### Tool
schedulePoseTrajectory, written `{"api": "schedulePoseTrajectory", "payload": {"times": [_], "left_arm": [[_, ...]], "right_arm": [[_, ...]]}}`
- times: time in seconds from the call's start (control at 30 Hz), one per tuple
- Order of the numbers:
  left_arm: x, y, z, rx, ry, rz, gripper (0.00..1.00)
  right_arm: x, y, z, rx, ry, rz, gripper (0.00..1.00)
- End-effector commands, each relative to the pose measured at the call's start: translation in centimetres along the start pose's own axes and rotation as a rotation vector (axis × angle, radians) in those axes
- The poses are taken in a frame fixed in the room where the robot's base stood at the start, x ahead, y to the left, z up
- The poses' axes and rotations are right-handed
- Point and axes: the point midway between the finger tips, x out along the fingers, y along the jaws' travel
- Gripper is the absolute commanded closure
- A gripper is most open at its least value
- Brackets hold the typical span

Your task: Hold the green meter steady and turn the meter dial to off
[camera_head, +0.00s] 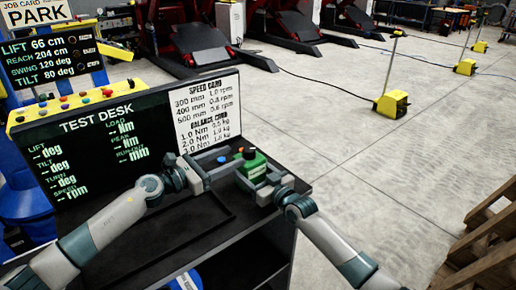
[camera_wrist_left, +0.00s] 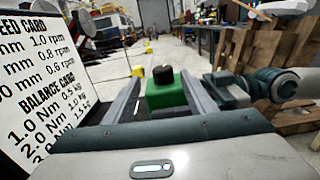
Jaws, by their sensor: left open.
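The green meter (camera_head: 253,167) stands on the dark shelf of the test desk, with a black dial (camera_head: 249,153) on top. In the left wrist view the meter (camera_wrist_left: 166,96) and its black dial (camera_wrist_left: 163,75) show ahead, between the lines of my two fingers. My left gripper (camera_head: 220,166) is open and empty, to the left of the meter; its fingers also show in the wrist view (camera_wrist_left: 163,98). My right gripper (camera_head: 256,187) is at the meter's near right side. Whether its fingers close on the meter is hidden. The dial's marks are too small to read.
The test desk screen (camera_head: 90,150) and white speed card (camera_head: 207,112) stand behind and left of my left gripper. Open floor (camera_head: 340,120) is beyond the desk; wooden pallets (camera_head: 485,250) are at the right.

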Motion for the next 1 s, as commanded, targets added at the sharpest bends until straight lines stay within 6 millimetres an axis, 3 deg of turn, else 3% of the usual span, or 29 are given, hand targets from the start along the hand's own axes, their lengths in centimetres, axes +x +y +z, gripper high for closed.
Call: {"api": "schedulePoseTrajectory", "payload": {"times": [0.17,0.6,0.83,1.0], "left_arm": [[-0.8,-0.6,-0.7,-0.028,-0.012,0.021,0.49],[-0.6,-0.6,-0.7,-0.029,-0.012,0.021,0.49],[1.1,-0.6,-0.7,-0.029,-0.013,0.021,0.49],[3.5,-0.6,-0.6,-0.030,-0.014,0.021,0.49]], "right_arm": [[0.0,0.0,0.0,0.000,0.000,-0.001,0.66],[0.0,-0.1,0.0,0.000,0.000,-0.001,0.66],[0.0,-0.1,0.0,0.000,0.000,-0.001,0.66],[0.0,-0.1,0.0,0.000,0.000,-0.001,0.66]]}}
